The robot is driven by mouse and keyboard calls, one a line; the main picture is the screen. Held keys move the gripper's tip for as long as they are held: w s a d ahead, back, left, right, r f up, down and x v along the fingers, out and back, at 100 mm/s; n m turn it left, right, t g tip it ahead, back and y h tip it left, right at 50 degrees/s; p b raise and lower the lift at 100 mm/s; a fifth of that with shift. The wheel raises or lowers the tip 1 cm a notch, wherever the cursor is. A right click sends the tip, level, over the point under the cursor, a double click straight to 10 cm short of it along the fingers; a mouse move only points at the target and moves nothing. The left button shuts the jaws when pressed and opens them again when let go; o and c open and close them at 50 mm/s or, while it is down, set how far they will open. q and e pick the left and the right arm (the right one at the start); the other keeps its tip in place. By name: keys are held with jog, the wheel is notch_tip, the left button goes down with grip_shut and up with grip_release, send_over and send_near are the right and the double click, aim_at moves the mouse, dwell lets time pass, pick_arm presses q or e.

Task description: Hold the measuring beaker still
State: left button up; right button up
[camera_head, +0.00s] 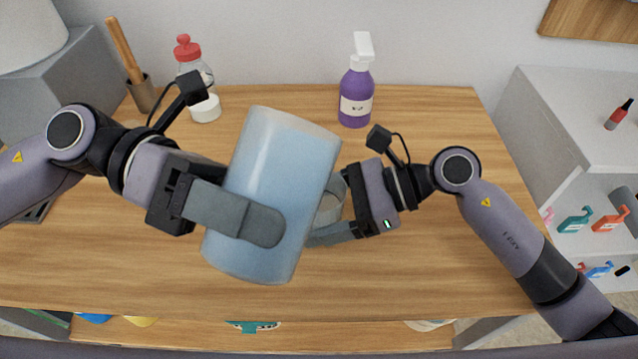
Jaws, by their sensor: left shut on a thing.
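A large light-blue cylinder (275,165) is in the middle of the head view, tilted, its top leaning right. I cannot tell whether it is the measuring beaker. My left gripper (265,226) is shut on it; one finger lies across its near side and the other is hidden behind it. My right gripper (328,212) is just right of and behind the cylinder.
On the wooden table (430,255) a purple spray bottle (356,95) stands at the back. A white shelf unit (540,120) is at the right.

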pick_arm(q)
jog(key=shift+n+y, duration=0.3)
jog(key=shift+n, duration=0.6)
dwell(1.8)
jog(key=shift+r, duration=0.15)
dwell(0.8)
